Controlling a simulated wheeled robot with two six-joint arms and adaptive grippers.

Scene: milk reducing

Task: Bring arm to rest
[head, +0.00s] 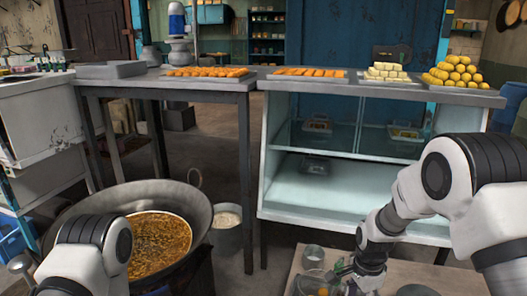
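My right arm reaches down from the right edge, and its dark gripper (338,271) is low over a wooden board (440,278) at the bottom. The gripper is beside a clear glass vessel (308,283) with something orange in it. I cannot tell whether the fingers touch the vessel or how far apart they are. My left arm shows only as a white and black link at the bottom left; its gripper is out of view.
A large pan (190,208) of brown simmering liquid stands at the lower left, with a grey pot (227,240) beside it. A small metal cup (313,256) stands on the board. A counter (430,94) with trays of sweets and a glass-shelved cabinet (330,190) are behind.

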